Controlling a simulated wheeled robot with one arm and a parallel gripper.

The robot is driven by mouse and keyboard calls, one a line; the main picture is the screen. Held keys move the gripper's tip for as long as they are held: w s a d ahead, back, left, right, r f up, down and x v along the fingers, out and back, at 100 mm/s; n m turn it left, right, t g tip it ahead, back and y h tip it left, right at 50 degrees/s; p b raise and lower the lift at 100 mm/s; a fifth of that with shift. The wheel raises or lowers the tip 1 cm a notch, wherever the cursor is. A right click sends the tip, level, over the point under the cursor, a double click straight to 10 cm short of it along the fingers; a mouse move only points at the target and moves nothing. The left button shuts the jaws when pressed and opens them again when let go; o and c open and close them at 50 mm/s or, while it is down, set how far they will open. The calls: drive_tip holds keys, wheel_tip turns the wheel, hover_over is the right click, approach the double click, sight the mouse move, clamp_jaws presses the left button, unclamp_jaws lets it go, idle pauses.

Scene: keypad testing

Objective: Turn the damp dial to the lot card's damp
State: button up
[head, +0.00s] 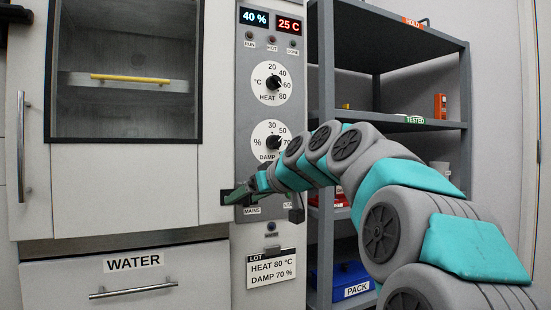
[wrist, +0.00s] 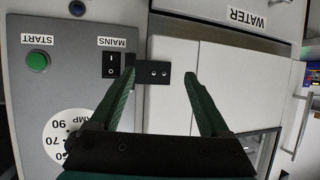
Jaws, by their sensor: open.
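The damp dial (head: 271,142) is a black knob on a white disc marked 30, 50 and 70, low on the grey control panel. Its exact setting is hard to read; the disc is partly hidden by my arm. Part of it also shows upside down in the wrist view (wrist: 66,138). The lot card (head: 271,270) below the panel reads HEAT 80 °C, DAMP 70 %. My gripper (head: 234,193) is open, below and left of the damp dial, near the MAINS switch. In the wrist view, its fingers (wrist: 160,76) are apart around a dark two-holed plate (wrist: 153,71).
The blue display (head: 254,18) reads 40 %, the red display (head: 289,25) 25 C. The heat dial (head: 271,83) is above the damp dial. The MAINS switch (wrist: 111,66) and green START button (wrist: 37,61) are close by. A shelf rack (head: 465,100) stands right; the WATER drawer (head: 130,285) is lower left.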

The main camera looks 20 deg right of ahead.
drive_tip(key=w+d+r+t+h+b, duration=0.1)
drive_tip(key=w+d+r+t+b, duration=0.15)
drive_tip(key=d+r, duration=0.45)
drive_tip(key=t+h, duration=0.1)
drive_tip(key=t, duration=0.2)
approach(278, 143)
drive_tip(key=w, duration=0.2)
drive_tip(key=shift+w+a+r+p, duration=0.1)
drive_tip(key=shift+w+a+p, duration=0.1)
drive_tip(key=shift+w, duration=1.05)
drive_tip(key=shift+w+a+p, duration=0.1)
drive_tip(key=shift+w+p, duration=0.1)
drive_tip(key=shift+w, duration=1.05)
drive_tip(key=shift+w+a+r+p, duration=0.1)
drive_tip(key=shift+w+a+p, duration=0.1)
drive_tip(key=shift+w, duration=1)
clamp_jaws()
